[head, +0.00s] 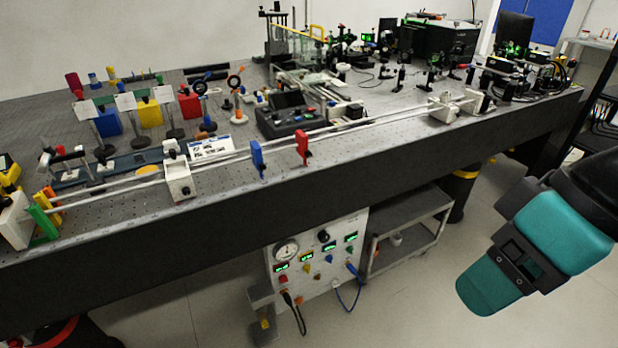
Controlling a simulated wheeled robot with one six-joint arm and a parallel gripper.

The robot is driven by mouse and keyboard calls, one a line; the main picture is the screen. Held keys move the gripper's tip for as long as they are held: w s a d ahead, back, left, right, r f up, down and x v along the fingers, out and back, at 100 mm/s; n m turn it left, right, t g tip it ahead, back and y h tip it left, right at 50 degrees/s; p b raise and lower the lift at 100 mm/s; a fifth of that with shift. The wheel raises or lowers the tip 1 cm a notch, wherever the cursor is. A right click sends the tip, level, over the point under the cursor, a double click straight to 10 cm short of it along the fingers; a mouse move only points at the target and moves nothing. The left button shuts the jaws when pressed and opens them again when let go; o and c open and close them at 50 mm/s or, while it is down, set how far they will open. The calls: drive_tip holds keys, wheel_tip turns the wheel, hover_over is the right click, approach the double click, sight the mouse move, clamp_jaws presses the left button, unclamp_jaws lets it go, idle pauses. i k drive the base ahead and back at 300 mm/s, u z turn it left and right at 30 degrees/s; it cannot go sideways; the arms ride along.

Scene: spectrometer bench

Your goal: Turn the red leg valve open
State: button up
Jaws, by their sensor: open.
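A white panel box (318,258) stands on the floor below the table's front edge. It carries a round gauge, several lit green displays and small coloured knobs. A small red knob (283,279) sits at the left of its face, under a display. I cannot tell how this knob is turned or whether it is the leg valve. My gripper (524,260), teal and black, hangs at the lower right, apart from the panel. It is open and nothing shows in it. Its fingertips are hard to make out from this side.
A long optical table (215,220) with crowded equipment spans the view above the panel. A grey cart (408,222) stands right of the panel. Cables hang from the panel. The floor (420,310) between panel and gripper looks clear.

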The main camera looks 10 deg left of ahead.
sight(283, 278)
drive_tip(key=z, duration=0.05)
drive_tip(key=k, duration=0.45)
drive_tip(key=u, duration=0.75)
drive_tip(key=i, duration=0.8)
drive_tip(key=z, duration=0.05)
